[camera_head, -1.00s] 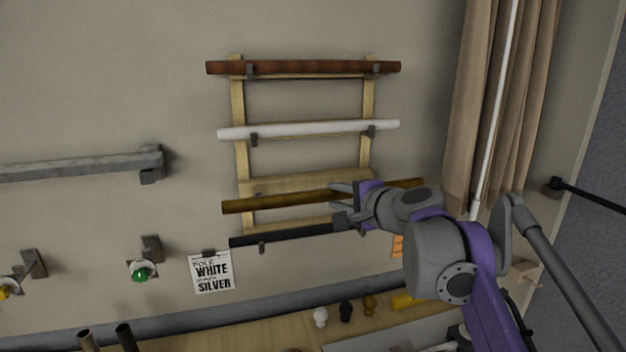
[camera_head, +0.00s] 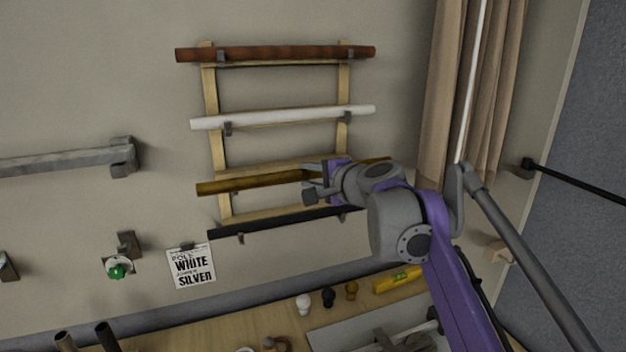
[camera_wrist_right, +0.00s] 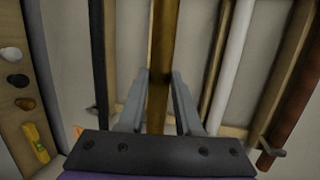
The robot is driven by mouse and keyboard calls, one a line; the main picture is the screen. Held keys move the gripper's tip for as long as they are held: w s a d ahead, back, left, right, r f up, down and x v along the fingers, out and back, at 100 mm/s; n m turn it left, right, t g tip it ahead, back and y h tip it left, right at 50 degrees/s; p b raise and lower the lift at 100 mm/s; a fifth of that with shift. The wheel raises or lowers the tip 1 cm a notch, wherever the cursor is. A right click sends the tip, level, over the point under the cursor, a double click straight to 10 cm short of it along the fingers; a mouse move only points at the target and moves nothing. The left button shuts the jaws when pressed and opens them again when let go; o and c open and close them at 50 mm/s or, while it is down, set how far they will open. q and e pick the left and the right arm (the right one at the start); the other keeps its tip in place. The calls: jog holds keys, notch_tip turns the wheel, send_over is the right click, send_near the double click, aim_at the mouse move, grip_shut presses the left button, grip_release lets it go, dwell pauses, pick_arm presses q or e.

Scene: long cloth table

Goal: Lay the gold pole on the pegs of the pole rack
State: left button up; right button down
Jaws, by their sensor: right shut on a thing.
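The gold pole (camera_head: 245,184) lies nearly level in front of the pole rack (camera_head: 213,90), between the white pole (camera_head: 270,119) and the black pole (camera_head: 270,226). My right gripper (camera_head: 312,182) is shut on it right of its middle. In the right wrist view the gold pole (camera_wrist_right: 164,45) runs between the two fingers (camera_wrist_right: 158,100). The rack is a wooden ladder frame with dark pegs on the wall. I cannot tell whether the gold pole touches any peg. My left gripper is not in view.
A brown pole (camera_head: 280,54) sits on the top pegs. Curtains (camera_head: 455,90) hang to the right. Below, a wooden shelf (camera_head: 225,330) holds small knobs and a yellow level (camera_head: 398,279).

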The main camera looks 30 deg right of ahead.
jog(key=x, duration=0.3)
jog(key=d+x, duration=0.1)
jog(key=x, duration=0.2)
jog(key=d+r+x, duration=0.1)
jog(key=x, duration=0.3)
jog(key=shift+w+r, duration=0.1)
jog(key=shift+w, duration=0.1)
jog(key=shift+s+f, duration=0.15)
jog(key=shift+f, duration=0.65)
jog(key=c, duration=0.5)
grip_release()
